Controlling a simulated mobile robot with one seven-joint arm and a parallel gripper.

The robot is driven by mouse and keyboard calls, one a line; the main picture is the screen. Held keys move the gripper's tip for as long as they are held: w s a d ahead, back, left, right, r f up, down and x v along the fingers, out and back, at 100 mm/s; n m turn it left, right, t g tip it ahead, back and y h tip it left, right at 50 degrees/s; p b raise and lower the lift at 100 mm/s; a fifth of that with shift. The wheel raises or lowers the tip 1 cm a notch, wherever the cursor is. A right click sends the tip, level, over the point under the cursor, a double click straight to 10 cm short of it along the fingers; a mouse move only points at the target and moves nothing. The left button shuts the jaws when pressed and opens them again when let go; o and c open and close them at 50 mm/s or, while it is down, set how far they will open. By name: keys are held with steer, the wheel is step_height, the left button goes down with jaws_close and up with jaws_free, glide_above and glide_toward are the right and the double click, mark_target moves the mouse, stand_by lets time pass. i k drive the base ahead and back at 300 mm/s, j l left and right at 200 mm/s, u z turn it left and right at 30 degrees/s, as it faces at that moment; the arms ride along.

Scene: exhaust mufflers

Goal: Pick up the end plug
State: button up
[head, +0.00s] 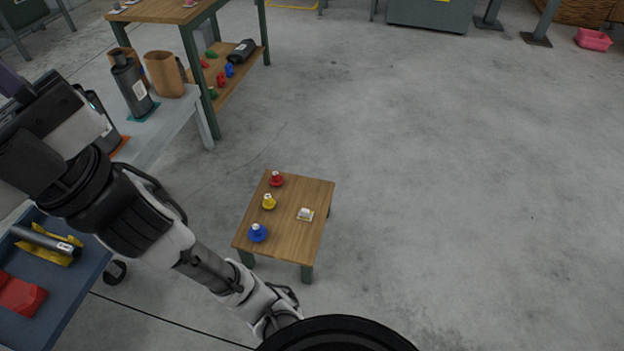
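A small wooden table (275,236) stands on the floor near the middle of the head view, with several small plug-like pieces on it. A red piece (277,179) is at the back left, a yellow piece (268,202) at the left middle, and a blue piece (257,233) at the front left. A small white piece on a pale base (305,214) sits toward the right edge. The view does not show which one is the end plug. My arm crosses the left and lower part of the view; I cannot make out my gripper's fingers.
A grey bench (183,118) with a dark canister (131,86) and brown containers (165,75) stands at left. A blue tray (68,290) is at lower left. A wooden workbench (157,11) with a lower shelf stands behind. The floor right of the small table is clear.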

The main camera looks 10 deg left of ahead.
mark_target(276, 181)
steer(key=i+l+z, duration=0.2)
steer(key=l+z, duration=0.25)
steer(key=i+l+z, duration=0.4)
steer(key=i+l, duration=0.2)
steer(key=i, duration=0.25)
steer(key=i+l, duration=0.2)
steer(key=i, duration=0.25)
steer(key=i+u, duration=0.45)
steer(key=u, duration=0.3)
steer(key=i+u, duration=0.35)
steer(key=i+j+u, duration=0.1)
steer(key=u, duration=0.3)
steer(key=i+u, duration=0.2)
steer(key=u, duration=0.25)
steer(key=i+u, duration=0.15)
steer(key=u, duration=0.25)
steer(key=i+j+u, duration=0.1)
steer(key=i+u, duration=0.2)
steer(key=i, duration=0.15)
